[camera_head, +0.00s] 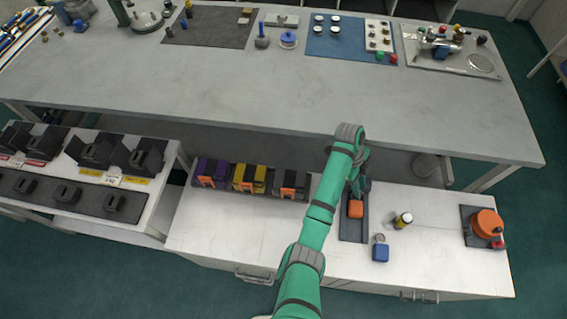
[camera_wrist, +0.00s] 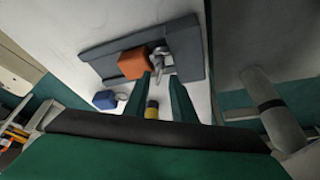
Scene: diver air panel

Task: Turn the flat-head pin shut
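A dark grey plate (camera_head: 352,232) lies on the white cabinet top and bears an orange block (camera_head: 355,209). In the wrist view the plate (camera_wrist: 98,54) carries the orange block (camera_wrist: 132,63), with a small grey metal fitting (camera_wrist: 159,58) beside it. This fitting may be the flat-head pin, but it is too small to be sure. In the head view my arm hides that spot. My gripper (camera_wrist: 161,83) is open, its two green fingers apart with nothing between their tips. The fingertips point towards the fitting; whether they touch it I cannot tell. My gripper (camera_head: 361,186) also shows partly in the head view.
A blue block (camera_head: 380,253) and a yellow-banded dark cylinder (camera_head: 403,220) stand right of the plate. An orange round device (camera_head: 487,224) sits on a dark base farther right. Several cased boxes (camera_head: 249,178) line the left back edge. A large grey bench (camera_head: 250,85) stands behind.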

